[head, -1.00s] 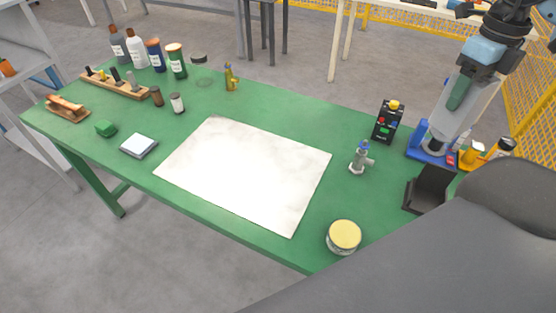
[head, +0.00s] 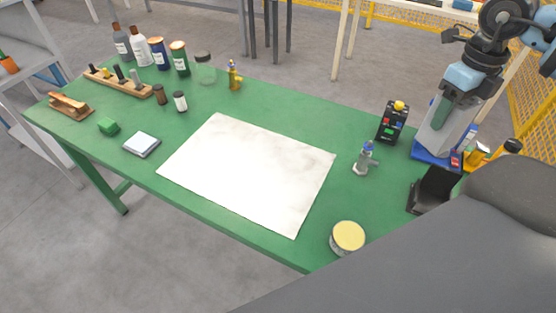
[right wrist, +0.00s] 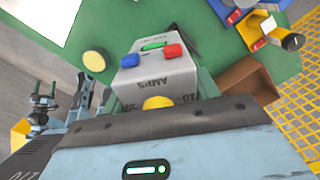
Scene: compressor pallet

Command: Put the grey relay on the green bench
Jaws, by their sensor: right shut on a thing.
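The grey relay (right wrist: 181,76) is in my right gripper. In the right wrist view it shows a red and a blue terminal, a small green display, the lettering AMPS and a yellow button. In the head view my right gripper (head: 449,108) is shut on the relay (head: 437,132), at the right end of the green bench (head: 300,108). The relay overlaps the blue tray in the picture, and I cannot tell whether it touches anything below.
A white sheet (head: 250,172) covers mid-bench. Bare green lies behind it.

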